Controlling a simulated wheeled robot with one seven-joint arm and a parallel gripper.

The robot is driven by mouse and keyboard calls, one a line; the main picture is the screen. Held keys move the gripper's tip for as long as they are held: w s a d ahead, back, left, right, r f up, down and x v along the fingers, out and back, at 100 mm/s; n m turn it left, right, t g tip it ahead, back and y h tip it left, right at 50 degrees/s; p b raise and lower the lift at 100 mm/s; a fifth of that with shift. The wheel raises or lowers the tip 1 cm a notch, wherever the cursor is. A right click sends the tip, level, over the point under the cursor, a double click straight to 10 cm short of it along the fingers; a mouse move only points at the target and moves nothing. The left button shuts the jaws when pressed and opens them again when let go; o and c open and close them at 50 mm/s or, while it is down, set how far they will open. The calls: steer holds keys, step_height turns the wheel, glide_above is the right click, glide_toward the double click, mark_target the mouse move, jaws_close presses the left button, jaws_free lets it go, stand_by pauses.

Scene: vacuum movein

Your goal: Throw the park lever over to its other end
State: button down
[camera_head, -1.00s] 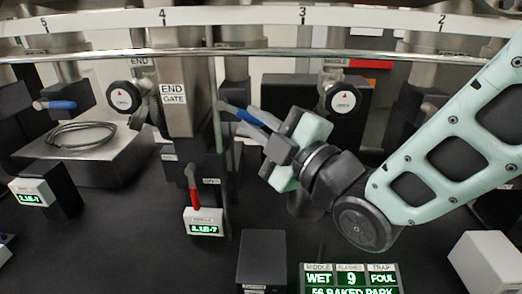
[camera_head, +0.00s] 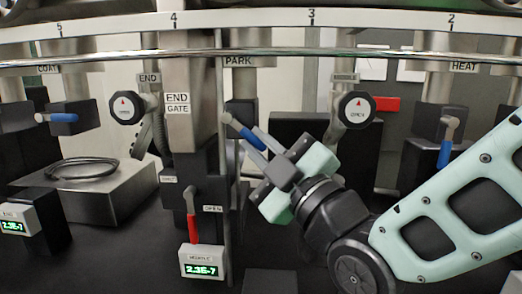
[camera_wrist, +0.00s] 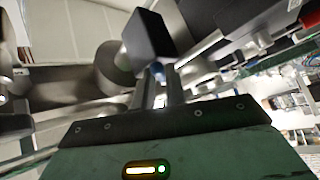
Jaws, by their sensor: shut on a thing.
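The park lever (camera_head: 246,134) has a blue handle and a grey pivot end. It sits on a dark block below the PARK label (camera_head: 238,61), its handle slanting down to the right. My gripper (camera_head: 258,144) comes from the lower right, and its two fingers are shut on the blue handle. In the wrist view a bit of blue (camera_wrist: 157,70) shows between the fingertips, against the dark block (camera_wrist: 148,40). The fingers hide part of the handle.
A thin vertical rod (camera_head: 222,160) and the END GATE column (camera_head: 188,90) stand just left of the lever. The HEAT lever (camera_head: 445,150) hangs down further right. A horizontal rail (camera_head: 300,53) crosses above.

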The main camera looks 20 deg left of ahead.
steer(key=c, duration=1.4)
jaws_free()
steer(key=shift+c, duration=0.2)
steer(key=b+v, duration=1.6)
steer(key=v, duration=0.1)
steer(key=shift+s+d, duration=0.15)
steer(key=shift+s, duration=0.05)
